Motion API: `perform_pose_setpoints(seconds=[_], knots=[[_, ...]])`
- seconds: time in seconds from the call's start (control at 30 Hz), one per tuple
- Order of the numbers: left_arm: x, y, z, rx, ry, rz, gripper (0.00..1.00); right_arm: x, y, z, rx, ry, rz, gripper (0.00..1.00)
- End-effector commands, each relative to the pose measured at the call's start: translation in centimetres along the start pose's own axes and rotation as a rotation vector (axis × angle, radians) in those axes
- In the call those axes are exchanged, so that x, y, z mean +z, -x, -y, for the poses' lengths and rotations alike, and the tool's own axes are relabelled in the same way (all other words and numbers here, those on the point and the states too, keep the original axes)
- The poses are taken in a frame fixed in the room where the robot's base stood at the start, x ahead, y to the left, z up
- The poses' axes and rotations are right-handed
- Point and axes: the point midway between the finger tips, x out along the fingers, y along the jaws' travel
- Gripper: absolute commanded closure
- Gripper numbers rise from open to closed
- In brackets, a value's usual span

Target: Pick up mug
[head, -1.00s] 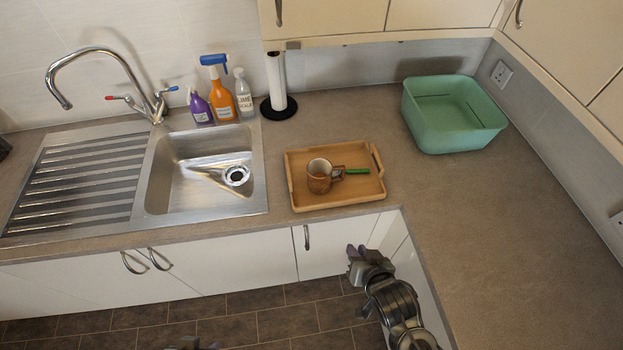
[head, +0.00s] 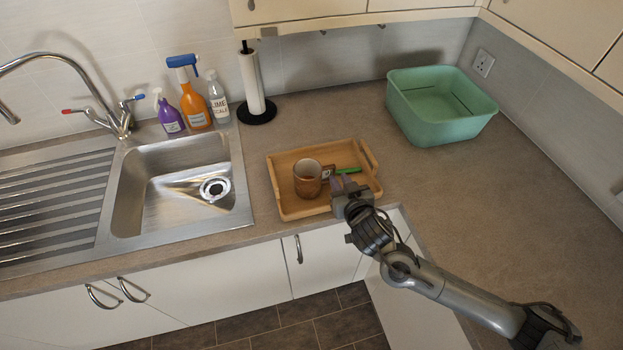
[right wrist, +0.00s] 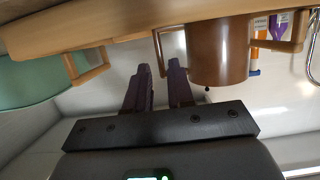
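The brown mug (head: 307,180) stands upright on the wooden tray (head: 290,212), with its handle to the right in the head view. My right gripper (head: 341,184) is at the tray's front right, just right of the mug. In the right wrist view, which looks upside down, the gripper's two purple fingers (right wrist: 160,68) are apart with nothing held between them. The mug (right wrist: 218,50) is beside them, and its handle (right wrist: 159,50) lies just beyond the fingertips. I cannot tell whether a finger touches the handle. My left gripper is not in view.
A green basin (head: 440,115) stands at the back right. The sink (head: 135,205), spray bottles (head: 193,105) and a paper roll holder (head: 252,85) are to the left. The right counter is clear.

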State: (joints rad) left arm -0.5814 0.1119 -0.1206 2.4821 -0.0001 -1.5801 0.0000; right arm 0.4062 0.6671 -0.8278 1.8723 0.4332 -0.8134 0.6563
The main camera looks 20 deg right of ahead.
Motion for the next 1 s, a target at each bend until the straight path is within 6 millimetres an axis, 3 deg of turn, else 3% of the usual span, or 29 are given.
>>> perform_pose_setpoints(seconds=[0.17, 0.53, 0.87, 1.0], knots=[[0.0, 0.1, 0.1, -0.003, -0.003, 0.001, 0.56, -0.1, -0.9, 0.0, 0.000, -0.001, -0.001, 0.78], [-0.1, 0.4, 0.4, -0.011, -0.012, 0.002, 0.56, 0.0, -5.2, 0.0, 0.000, 0.000, 0.000, 0.78], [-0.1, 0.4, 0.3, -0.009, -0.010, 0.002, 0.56, 0.1, -5.7, 0.0, -0.001, -0.001, 0.001, 0.78], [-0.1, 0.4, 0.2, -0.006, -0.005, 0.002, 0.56, 0.1, -5.7, 0.0, 0.000, -0.001, 0.001, 0.98]])
